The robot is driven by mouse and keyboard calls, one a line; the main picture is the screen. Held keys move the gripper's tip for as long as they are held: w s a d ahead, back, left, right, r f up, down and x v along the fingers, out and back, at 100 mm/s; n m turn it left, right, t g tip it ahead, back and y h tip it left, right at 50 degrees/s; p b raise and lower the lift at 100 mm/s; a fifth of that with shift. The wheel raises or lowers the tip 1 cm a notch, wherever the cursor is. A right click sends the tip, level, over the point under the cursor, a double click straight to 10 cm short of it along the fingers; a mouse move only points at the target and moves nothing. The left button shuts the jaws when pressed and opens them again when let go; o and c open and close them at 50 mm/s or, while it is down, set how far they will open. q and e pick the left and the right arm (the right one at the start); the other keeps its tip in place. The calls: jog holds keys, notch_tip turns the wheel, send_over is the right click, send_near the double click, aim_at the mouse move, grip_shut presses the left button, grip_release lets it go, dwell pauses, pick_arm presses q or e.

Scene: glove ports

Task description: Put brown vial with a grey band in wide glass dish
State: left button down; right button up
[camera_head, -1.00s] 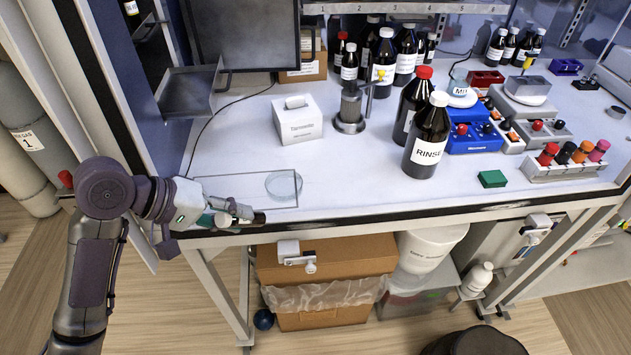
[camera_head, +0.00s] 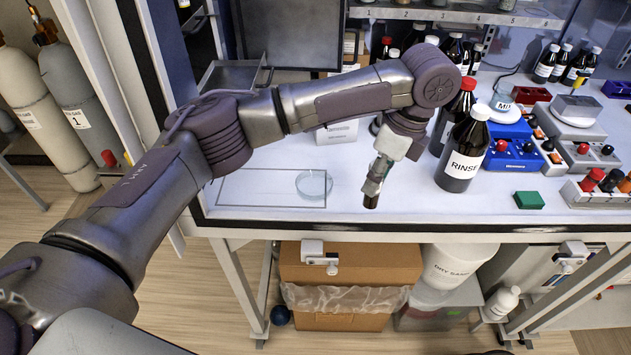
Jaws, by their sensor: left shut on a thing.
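The wide glass dish (camera_head: 314,185) is a clear, shallow round dish on the white bench near its front edge. My left gripper (camera_head: 374,188) points down over the bench to the right of the dish, shut on the brown vial (camera_head: 371,201). Only the dark lower end of the vial shows, about upright below the fingers; its grey band is hidden or too small to make out. I cannot tell if the vial touches the bench. The dish looks empty. My right gripper is not in view.
A thin dark-edged transparent outline (camera_head: 250,190) surrounds the dish's left side. A RINSE bottle (camera_head: 463,155) stands right of my gripper, with a red-capped bottle behind. A green block (camera_head: 529,200) lies farther right. My arm hides part of a white tissue box (camera_head: 338,132).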

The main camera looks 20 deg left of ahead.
pick_arm(q)
jog(key=w+a+r+m+t, duration=0.3)
jog(key=w+m, duration=0.1)
jog(key=p, duration=0.4)
send_over(315, 188)
notch_tip(315, 188, down, 8)
jog(key=r, duration=0.1)
notch_tip(315, 188, down, 4)
jog(key=shift+r+m+p, duration=0.1)
jog(key=shift+m+p, duration=0.2)
jog(key=shift+p, duration=0.25)
jog(key=shift+f, duration=0.25)
jog(key=c, duration=0.9)
grip_release()
jog(key=v, duration=0.4)
jog(key=b+v, duration=0.1)
jog(key=v, duration=0.3)
jog(key=b+v, duration=0.1)
jog(key=v, duration=0.3)
jog(key=shift+w+a+r, duration=0.15)
jog(key=shift+a, duration=0.1)
